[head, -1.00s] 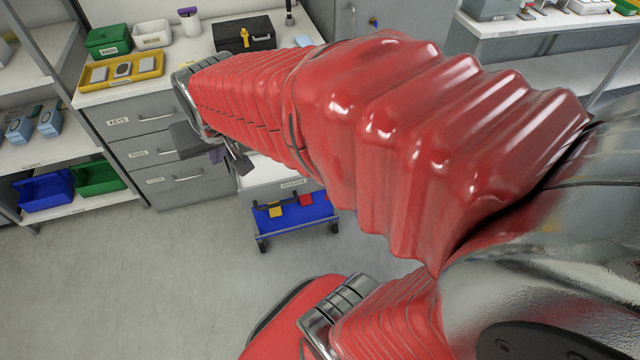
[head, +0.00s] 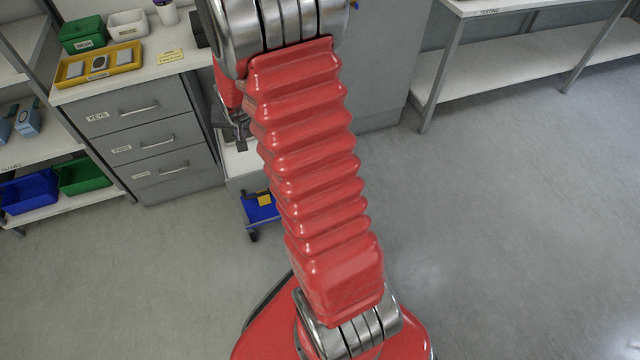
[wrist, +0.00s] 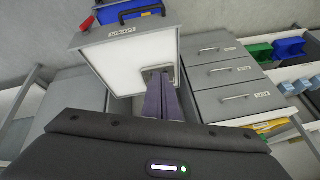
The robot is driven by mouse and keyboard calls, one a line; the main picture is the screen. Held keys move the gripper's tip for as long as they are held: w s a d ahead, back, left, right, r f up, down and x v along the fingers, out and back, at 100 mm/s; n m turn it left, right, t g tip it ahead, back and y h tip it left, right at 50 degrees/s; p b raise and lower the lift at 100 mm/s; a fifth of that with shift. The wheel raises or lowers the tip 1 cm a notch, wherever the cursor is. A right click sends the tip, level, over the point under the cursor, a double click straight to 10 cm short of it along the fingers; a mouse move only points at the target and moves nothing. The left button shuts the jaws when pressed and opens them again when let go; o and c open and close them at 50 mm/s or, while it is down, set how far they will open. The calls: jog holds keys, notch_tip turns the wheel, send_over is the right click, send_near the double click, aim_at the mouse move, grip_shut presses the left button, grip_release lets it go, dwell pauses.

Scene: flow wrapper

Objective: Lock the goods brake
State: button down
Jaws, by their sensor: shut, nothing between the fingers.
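In the wrist view a white-topped unit (wrist: 125,65) carries a label (wrist: 121,33), apparently reading GOODS. In the head view my gripper (head: 240,142) shows small and dark beside my red arm, above the unit, which the arm mostly hides.
A grey drawer cabinet (head: 150,143) stands close to the left, with a yellow tray (head: 75,77) on top. Open floor lies to the right, before a white testing bench (head: 500,75).

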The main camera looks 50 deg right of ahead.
jog(key=s+d+f+m, duration=0.2)
jog(key=d+f, duration=0.2)
jog(key=f, duration=0.5)
jog(key=s+d+f+m+h, duration=0.1)
jog(key=d+f+m, duration=0.1)
jog(key=d+f, duration=0.5)
jog(key=s+d+f+m, duration=0.2)
jog(key=f, duration=0.9)
jog(key=s+f+m+h, duration=0.1)
jog(key=s+f+m, duration=0.1)
jog(key=s+f, duration=0.45)
jog(key=s+d+f+m, duration=0.15)
jog(key=s+f, duration=0.25)
jog(key=f, duration=0.6)
jog(key=s+a+f+m+h, duration=0.1)
jog(key=s+f+m, duration=0.2)
jog(key=s+f, duration=0.35)
jog(key=w+d+r+m+t+h, duration=0.2)
jog(key=d+r+m+t+h, duration=0.3)
jog(key=m, duration=0.4)
jog(key=shift+w+r+t+h, duration=0.25)
jog(key=shift+r+t+h, duration=0.15)
jog(key=shift+r+h, duration=0.55)
jog(key=shift+w+d+f, duration=0.1)
jog(key=shift+d+f, duration=0.05)
jog(key=shift+f, duration=0.05)
